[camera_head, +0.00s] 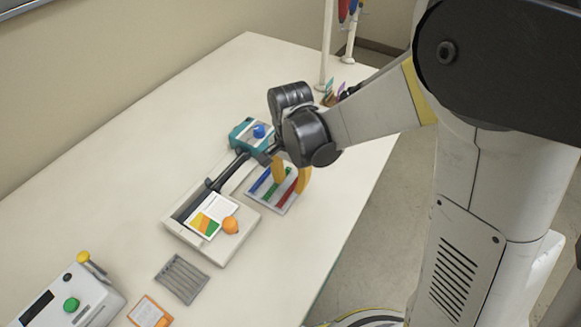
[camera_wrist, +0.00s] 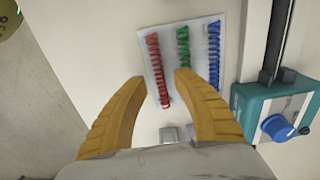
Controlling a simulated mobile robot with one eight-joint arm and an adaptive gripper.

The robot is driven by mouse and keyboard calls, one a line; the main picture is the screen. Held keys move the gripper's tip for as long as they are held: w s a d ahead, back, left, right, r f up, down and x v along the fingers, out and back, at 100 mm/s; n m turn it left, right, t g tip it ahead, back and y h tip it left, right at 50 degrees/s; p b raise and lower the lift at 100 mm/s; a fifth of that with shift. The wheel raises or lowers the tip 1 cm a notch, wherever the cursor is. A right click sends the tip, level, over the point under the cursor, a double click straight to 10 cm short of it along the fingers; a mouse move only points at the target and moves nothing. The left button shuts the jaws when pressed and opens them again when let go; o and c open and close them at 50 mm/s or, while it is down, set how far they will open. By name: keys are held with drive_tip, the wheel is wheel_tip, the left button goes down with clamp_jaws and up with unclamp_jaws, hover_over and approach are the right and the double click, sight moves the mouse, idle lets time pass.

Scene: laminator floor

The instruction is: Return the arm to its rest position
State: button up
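My gripper (camera_head: 291,184) is over the white table (camera_head: 110,165), above a pale tray (camera_head: 285,205) that holds red, green and blue spiral coils. In the wrist view, my gripper's yellow fingers (camera_wrist: 161,77) are apart with nothing held between them. The fingertips overlap the near part of the tray (camera_wrist: 215,85) in that view; I cannot tell how high above it they are. In the head view my arm reaches in from the right, and the wrist hides part of the table behind it.
A teal device with a blue knob (camera_head: 259,131) stands beside the tray. A long pale machine (camera_head: 240,245) carries a printed sheet (camera_head: 211,214) and an orange knob (camera_head: 230,225). A grey slotted rack (camera_head: 181,279), a green-button device (camera_head: 75,300) and a white stand (camera_head: 326,45) are also on the table.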

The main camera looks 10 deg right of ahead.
wheel_tip(320, 180, up, 10)
drive_tip(key=s+d+r+n+t, duration=0.3)
drive_tip(key=s+d, duration=0.2)
drive_tip(key=d, duration=0.1)
drive_tip(key=s+d+r+n+t, duration=0.3)
drive_tip(key=s+d+n+t, duration=0.1)
drive_tip(key=s+d, duration=0.2)
drive_tip(key=shift+d+n, duration=0.3)
drive_tip(key=shift+d, duration=0.45)
idle(0.4)
